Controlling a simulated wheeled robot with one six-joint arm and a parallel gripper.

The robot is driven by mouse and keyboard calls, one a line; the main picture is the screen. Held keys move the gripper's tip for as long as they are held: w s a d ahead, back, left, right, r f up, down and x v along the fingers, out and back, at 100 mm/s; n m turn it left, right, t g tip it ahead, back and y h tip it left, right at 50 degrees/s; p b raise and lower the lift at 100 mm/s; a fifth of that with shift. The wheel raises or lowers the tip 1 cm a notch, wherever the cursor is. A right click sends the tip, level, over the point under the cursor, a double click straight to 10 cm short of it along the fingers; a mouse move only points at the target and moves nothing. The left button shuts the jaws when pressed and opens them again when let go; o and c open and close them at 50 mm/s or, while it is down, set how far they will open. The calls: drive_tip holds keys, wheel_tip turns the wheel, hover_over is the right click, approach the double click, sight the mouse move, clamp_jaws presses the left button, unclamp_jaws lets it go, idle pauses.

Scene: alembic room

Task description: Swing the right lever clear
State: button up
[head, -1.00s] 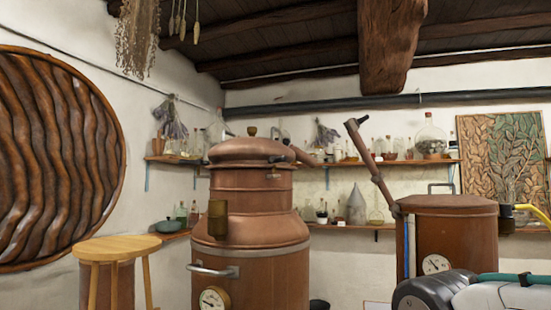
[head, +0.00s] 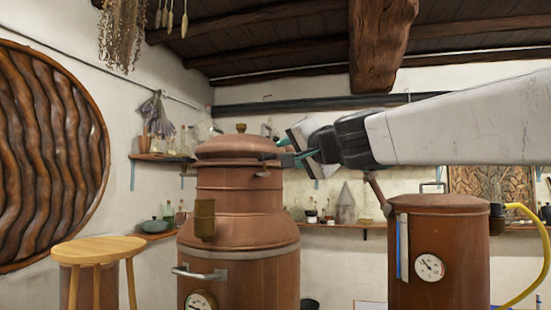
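The large copper still (head: 245,215) stands left of centre with its domed lid (head: 235,146) on. A small dark lever (head: 268,156) shows at the right side of the lid's rim. My gripper (head: 286,155) reaches in from the right, its teal and dark fingertips at or very close to this lever. I cannot tell whether they touch it, or how far apart the fingers are. My gripper and arm hide the area just right of the lid.
A smaller copper tank (head: 440,235) with a gauge and yellow hose (head: 540,240) stands right, under my arm. A wooden stool (head: 97,252) is at the left. Shelves with bottles (head: 335,225) line the back wall. A thick wooden beam (head: 382,45) hangs above my arm.

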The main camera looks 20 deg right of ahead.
sight(277, 156)
drive_tip(key=w, duration=0.2)
drive_tip(key=w+a, duration=0.1)
drive_tip(key=w, duration=0.4)
drive_tip(key=shift+w+a, duration=0.15)
drive_tip(key=shift+w, duration=0.15)
